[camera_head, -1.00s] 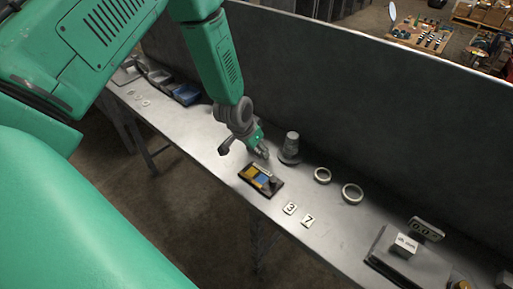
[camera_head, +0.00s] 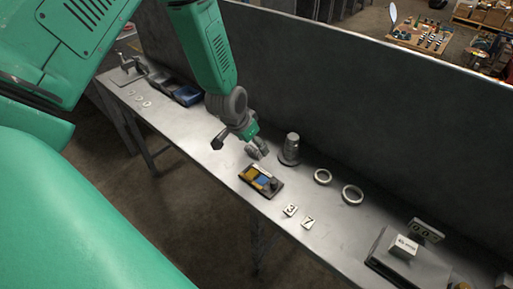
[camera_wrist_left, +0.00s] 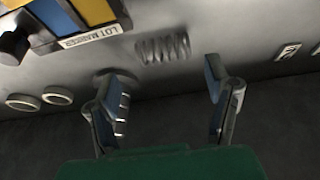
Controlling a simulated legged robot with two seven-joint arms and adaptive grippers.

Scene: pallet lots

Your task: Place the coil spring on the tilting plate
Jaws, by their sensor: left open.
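The coil spring (camera_wrist_left: 163,48) lies on its side on the metal bench in the left wrist view, close to the lot marker board. I cannot make it out in the head view, where my gripper covers that area. My left gripper (camera_head: 238,147) is open and empty above the bench, left of the board. In the left wrist view its fingers (camera_wrist_left: 158,80) are spread, with the spring beyond the gap and apart from both fingertips. A low flat device (camera_head: 403,262) with a white label stands at the right; I cannot tell whether it is the tilting plate.
The lot marker board (camera_head: 261,181) has yellow and blue pads. A grey stepped cylinder (camera_head: 290,149), two rings (camera_head: 352,194) and number tags (camera_head: 307,222) stand nearby. Bins (camera_head: 186,95) are at the far left. A tall dark panel (camera_head: 330,100) backs the bench.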

